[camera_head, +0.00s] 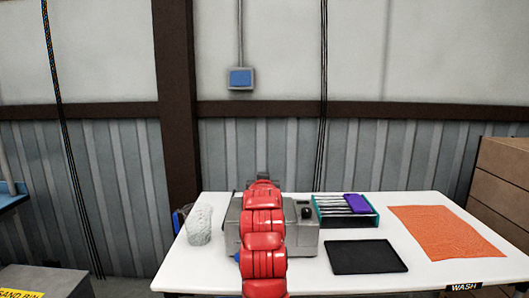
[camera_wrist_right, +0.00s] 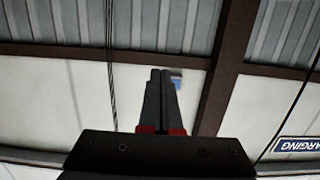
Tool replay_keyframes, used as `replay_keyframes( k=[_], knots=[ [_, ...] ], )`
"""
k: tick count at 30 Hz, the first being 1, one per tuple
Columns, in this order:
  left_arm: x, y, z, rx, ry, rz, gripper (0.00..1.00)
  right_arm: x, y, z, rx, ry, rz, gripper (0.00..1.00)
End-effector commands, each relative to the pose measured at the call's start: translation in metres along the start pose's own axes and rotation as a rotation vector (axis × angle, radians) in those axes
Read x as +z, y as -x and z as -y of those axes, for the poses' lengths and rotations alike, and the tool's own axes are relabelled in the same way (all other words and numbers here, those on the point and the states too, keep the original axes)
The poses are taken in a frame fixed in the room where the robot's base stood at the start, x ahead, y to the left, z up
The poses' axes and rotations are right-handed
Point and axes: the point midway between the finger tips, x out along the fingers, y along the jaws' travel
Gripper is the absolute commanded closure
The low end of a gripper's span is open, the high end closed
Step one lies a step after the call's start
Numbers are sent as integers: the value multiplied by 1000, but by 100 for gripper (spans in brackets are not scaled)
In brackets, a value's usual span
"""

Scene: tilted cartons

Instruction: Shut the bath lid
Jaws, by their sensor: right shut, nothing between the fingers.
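The grey bath (camera_head: 304,238) stands on the white table, left of centre in the head view. My red right arm crosses in front of it and hides its middle. A grey top surface and a small black part (camera_head: 306,212) show on its right side. I cannot tell how far the lid is open or shut. My right gripper (camera_head: 263,177) is at the far end of the arm, at the bath's back edge in the picture. In the right wrist view the fingers (camera_wrist_right: 161,72) are shut together with nothing between them, against the wall. My left gripper is not in view.
On the table (camera_head: 375,284) are a clear beaker (camera_head: 198,225) left of the bath, a rack (camera_head: 334,211) with a purple item (camera_head: 358,203), a black mat (camera_head: 366,257) and an orange cloth (camera_head: 445,232). Brown boxes (camera_head: 505,178) stand at right, a sand bin (camera_head: 45,282) at lower left.

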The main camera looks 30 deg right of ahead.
Motion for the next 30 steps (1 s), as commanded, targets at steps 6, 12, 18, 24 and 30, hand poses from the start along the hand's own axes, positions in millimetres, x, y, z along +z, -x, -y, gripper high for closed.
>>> replay_keyframes(
  k=[6,12,18,24,30],
  knots=[
    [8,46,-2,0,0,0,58,56,16,1,0,4,-200,100],
    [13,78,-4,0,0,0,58,95,24,0,1,5,-371,100],
    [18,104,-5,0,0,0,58,124,26,0,1,5,-508,100],
    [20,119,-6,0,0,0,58,137,27,0,0,2,-531,100],
    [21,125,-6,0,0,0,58,145,25,0,1,2,-528,100]
  ],
)
